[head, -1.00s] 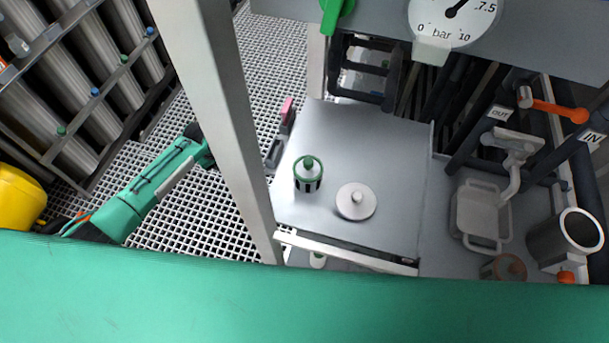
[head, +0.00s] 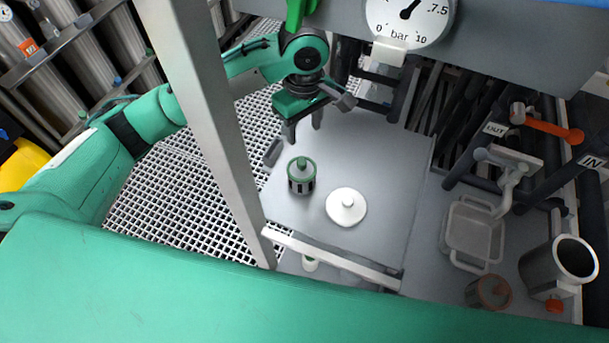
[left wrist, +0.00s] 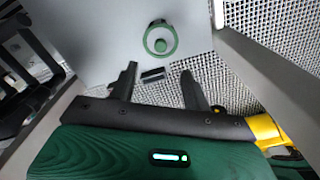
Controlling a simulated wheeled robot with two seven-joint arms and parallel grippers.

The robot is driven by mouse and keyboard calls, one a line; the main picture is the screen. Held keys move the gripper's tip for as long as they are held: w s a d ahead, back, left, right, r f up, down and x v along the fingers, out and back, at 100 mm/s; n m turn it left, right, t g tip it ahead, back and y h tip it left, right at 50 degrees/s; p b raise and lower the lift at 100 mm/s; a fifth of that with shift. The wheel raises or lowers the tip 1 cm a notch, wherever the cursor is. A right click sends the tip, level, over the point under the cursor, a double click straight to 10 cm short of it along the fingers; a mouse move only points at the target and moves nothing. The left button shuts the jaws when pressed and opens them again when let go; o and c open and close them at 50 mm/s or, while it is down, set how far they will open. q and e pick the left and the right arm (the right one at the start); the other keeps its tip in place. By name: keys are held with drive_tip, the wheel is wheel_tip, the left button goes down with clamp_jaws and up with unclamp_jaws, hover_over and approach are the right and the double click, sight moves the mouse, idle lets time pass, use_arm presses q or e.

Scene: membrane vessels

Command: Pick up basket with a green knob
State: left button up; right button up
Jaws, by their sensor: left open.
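The basket with a green knob (head: 301,181) stands upright on the grey table. It has a green rim and dark slots in its side. In the left wrist view the basket (left wrist: 160,45) shows from above as a green ring with the knob in it, beyond my fingertips. My left gripper (head: 303,127) is open and empty, above the back left of the table, behind the basket and apart from it. Its two fingers (left wrist: 158,72) point towards the basket in the left wrist view. My right gripper is in neither view.
A white round lid with a knob (head: 346,206) lies right of the basket. A grey post (head: 205,130) stands left of the table. A panel with a pressure gauge (head: 408,18) hangs above the back. A grey tray (head: 472,235) and a metal cylinder (head: 556,266) are at the right.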

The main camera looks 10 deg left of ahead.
use_arm(q)
hover_over(301, 161)
drive_tip(key=f, duration=0.6)
drive_tip(key=shift+s+d+f, duration=0.1)
drive_tip(key=shift+d+f, duration=0.25)
drive_tip(key=shift+a+f+p, duration=0.15)
drive_tip(key=shift+f+p, duration=0.2)
drive_tip(key=shift+f, duration=1)
drive_tip(key=shift+a+f+p, duration=0.15)
drive_tip(key=shift+f+p, duration=0.15)
drive_tip(key=shift+f, duration=1.05)
clamp_jaws()
